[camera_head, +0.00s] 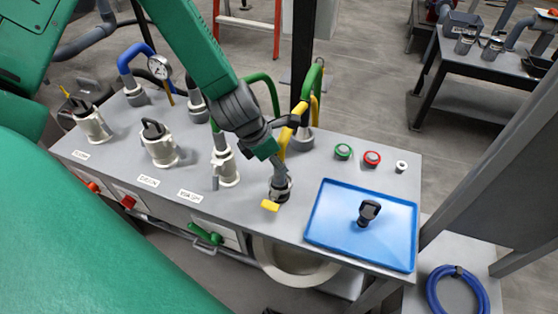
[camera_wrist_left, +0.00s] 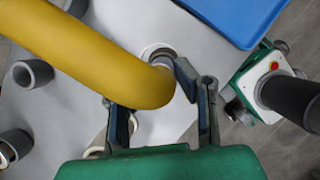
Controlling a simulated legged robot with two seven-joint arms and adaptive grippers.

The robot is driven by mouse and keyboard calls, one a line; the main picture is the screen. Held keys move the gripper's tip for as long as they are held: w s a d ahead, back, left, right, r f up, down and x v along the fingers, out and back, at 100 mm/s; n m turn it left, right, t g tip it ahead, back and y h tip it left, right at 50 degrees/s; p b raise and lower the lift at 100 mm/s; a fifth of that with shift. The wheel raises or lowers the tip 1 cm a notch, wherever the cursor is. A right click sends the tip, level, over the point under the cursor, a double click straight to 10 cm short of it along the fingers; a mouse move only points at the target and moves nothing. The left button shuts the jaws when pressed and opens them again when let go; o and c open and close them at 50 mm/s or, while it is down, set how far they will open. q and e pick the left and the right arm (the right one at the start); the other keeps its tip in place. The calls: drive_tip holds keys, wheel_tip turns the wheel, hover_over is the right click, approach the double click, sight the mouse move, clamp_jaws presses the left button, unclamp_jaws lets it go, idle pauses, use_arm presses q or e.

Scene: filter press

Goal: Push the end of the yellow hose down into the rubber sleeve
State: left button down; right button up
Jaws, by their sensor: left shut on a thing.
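The yellow hose (camera_head: 283,146) arches down from the back of the grey bench beside my left gripper (camera_head: 278,175). In the left wrist view the hose (camera_wrist_left: 95,62) crosses from the upper left, and its end lies between the fingers of my left gripper (camera_wrist_left: 155,90), which is shut on it. A grey sleeve (camera_wrist_left: 160,53) in a pale ring shows just beyond the hose end. In the head view the dark sleeve (camera_head: 281,190) stands below the fingers. How far the end is in the sleeve is hidden.
A blue tray (camera_head: 335,230) with a black fitting (camera_head: 368,212) lies at right. Several pale valve fittings (camera_head: 160,146) stand to the left. A yellow handle (camera_head: 270,205) is at the sleeve's front. Green (camera_head: 343,151) and red (camera_head: 372,158) buttons sit behind the tray.

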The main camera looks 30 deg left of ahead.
use_arm(q)
drive_tip(key=shift+f, duration=0.2)
drive_tip(key=c, duration=1.2)
unclamp_jaws()
drive_tip(key=shift+o, duration=0.2)
drive_tip(key=shift+r, duration=0.1)
